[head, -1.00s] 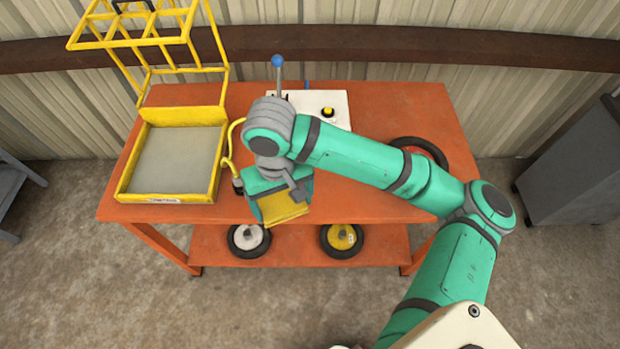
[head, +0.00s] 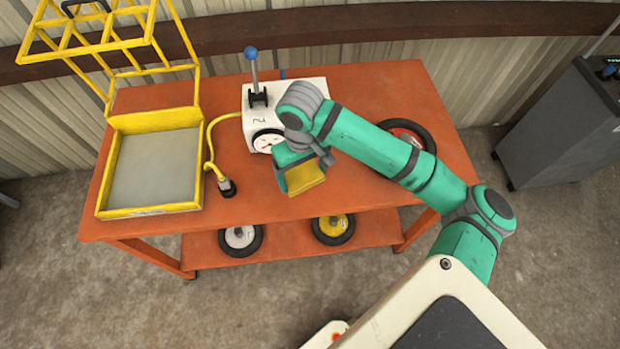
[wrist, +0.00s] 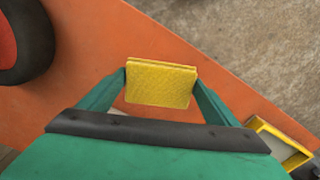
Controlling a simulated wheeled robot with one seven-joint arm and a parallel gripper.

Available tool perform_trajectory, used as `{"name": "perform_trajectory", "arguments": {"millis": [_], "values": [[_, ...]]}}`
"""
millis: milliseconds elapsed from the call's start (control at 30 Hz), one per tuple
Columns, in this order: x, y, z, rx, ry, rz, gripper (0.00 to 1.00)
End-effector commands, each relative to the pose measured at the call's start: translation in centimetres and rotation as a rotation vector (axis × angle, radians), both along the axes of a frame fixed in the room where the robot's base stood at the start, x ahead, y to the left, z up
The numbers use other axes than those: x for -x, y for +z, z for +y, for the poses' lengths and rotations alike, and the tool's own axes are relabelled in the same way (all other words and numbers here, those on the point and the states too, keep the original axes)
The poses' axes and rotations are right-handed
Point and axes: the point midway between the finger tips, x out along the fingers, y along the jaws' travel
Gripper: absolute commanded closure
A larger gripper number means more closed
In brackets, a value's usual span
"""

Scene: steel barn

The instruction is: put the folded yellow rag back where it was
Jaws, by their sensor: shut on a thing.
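The folded yellow rag (head: 306,178) is in my gripper (head: 304,172), held over the front part of the orange table (head: 255,205). In the wrist view the rag (wrist: 161,84) sits between the two green fingers of my gripper (wrist: 160,85), which are shut on it from both sides. The rag looks like a flat folded square with its layered edge showing. Its height over the table top is hard to tell.
A yellow tray with an open cage lid (head: 152,205) stands on the table's left. A white box with a blue-knobbed lever (head: 262,112) stands behind my gripper. A red-hubbed wheel (head: 425,132) lies at right. Two wheels (head: 240,240) are on the lower shelf. A grey cabinet (head: 560,130) stands right.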

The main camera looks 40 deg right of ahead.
Motion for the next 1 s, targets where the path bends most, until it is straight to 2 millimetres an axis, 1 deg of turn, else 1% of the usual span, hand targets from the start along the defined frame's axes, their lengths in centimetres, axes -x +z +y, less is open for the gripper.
{"name": "perform_trajectory", "arguments": {"millis": [33, 100, 333, 400, 533, 633, 1000], "values": [[0.0, -0.6, -0.5, -0.001, -0.004, 0.001, 0.37], [0.0, -1.3, -1.1, 0.0, -0.002, 0.0, 0.37], [0.0, -2.4, -1.9, -0.001, -0.001, 0.001, 0.37], [0.0, -2.9, -2.4, -0.001, -0.002, 0.0, 0.37], [0.0, -4.9, -2.4, -0.001, -0.001, 0.002, 0.37], [0.0, -5.9, -2.4, -0.002, -0.001, 0.0, 0.37], [-0.1, -6.2, -2.4, 0.0, 0.0, 0.0, 0.37]]}}
